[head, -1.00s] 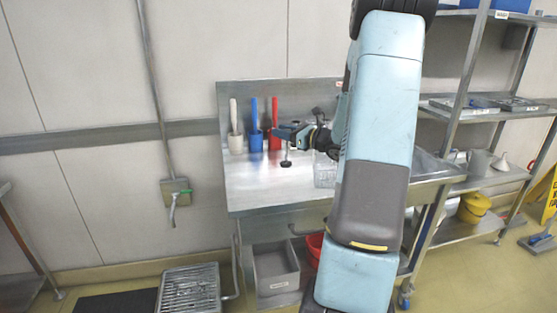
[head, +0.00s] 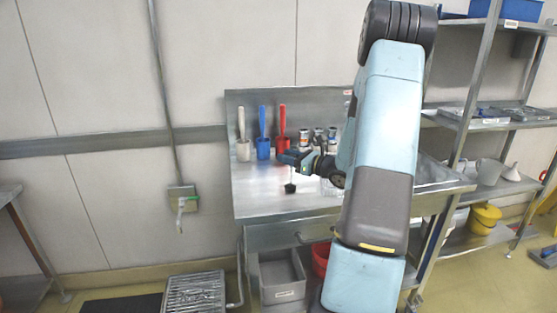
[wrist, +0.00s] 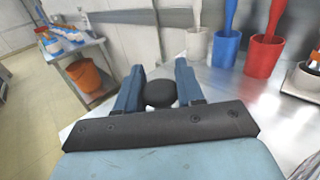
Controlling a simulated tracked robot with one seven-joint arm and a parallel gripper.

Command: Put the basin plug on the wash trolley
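The basin plug (head: 290,188) is a small black disc with a thin upright stem. It hangs below my gripper (head: 285,157), which is shut on the stem over the left part of a steel worktop (head: 265,205). In the wrist view the plug (wrist: 160,93) shows as a dark round shape between the two blue fingers of my gripper (wrist: 160,88). Whether its underside touches the worktop, I cannot tell. No label marks the wash trolley; a steel table (wrist: 72,58) with bottles stands at the left in the wrist view, but I cannot tell whether it is the trolley.
White, blue and red brush holders (head: 263,148) stand along the worktop's back, with several jars (head: 318,136) beside them. A grey bin (head: 280,277) and a red bucket (head: 320,258) are underneath. Steel shelving (head: 470,110) stands at right. An orange bucket (wrist: 88,76) is under the left table.

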